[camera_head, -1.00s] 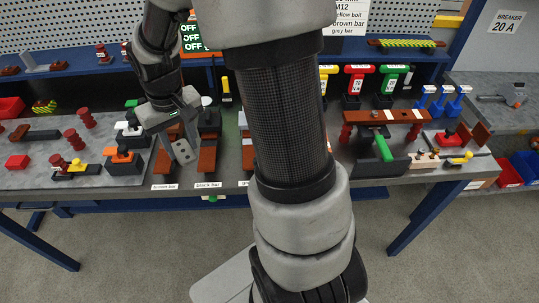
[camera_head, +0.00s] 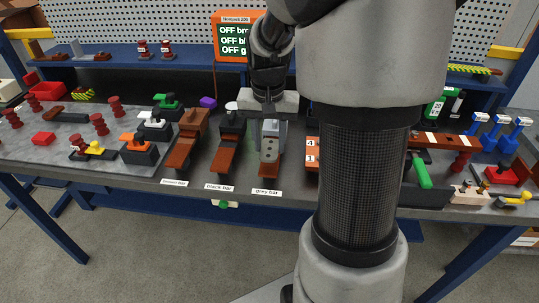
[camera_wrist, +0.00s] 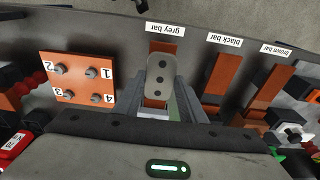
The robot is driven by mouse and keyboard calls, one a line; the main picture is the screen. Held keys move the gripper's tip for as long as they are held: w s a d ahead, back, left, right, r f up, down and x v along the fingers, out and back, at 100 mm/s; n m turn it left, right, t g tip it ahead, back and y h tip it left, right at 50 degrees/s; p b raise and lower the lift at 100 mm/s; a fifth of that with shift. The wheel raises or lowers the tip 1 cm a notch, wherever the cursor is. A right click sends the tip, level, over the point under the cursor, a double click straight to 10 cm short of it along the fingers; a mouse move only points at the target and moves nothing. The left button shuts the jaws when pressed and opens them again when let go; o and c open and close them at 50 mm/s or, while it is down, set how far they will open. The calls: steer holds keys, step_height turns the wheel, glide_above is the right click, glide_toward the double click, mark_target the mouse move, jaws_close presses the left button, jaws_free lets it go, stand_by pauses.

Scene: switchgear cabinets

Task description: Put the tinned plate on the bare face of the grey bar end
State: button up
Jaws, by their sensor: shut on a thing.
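The tinned plate (camera_head: 270,147) is a grey rounded strip with dark holes. It also shows in the wrist view (camera_wrist: 159,75). My gripper (camera_head: 268,120) is shut on it, with one finger on each side in the wrist view (camera_wrist: 160,97). The copper-coloured grey bar end (camera_head: 266,176) lies under the plate in both views. Its bare copper shows beyond the plate in the wrist view (camera_wrist: 166,47). The plate is roughly in line with the bar. I cannot tell whether it touches the bar's face, and it hides much of that face.
The black bar (camera_head: 222,160) and brown bar (camera_head: 184,155) stand to the left in the head view. A copper-coloured block with numbered bolts (camera_wrist: 80,78) is close on the other side in the wrist view. My arm hides part of the bench to the right.

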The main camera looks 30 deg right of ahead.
mark_target(270, 150)
steer(key=shift+f, duration=1.9)
steer(key=shift+f+b, duration=0.2)
steer(key=shift+b, duration=0.15)
steer(key=o, duration=1.3)
steer(key=shift+o, duration=0.2)
steer(key=shift+r, duration=0.15)
step_height(270, 150, up, 12)
steer(key=s+p, duration=0.1)
steer(key=p, duration=0.1)
steer(key=shift+a, duration=0.4)
steer(key=shift+s, duration=0.1)
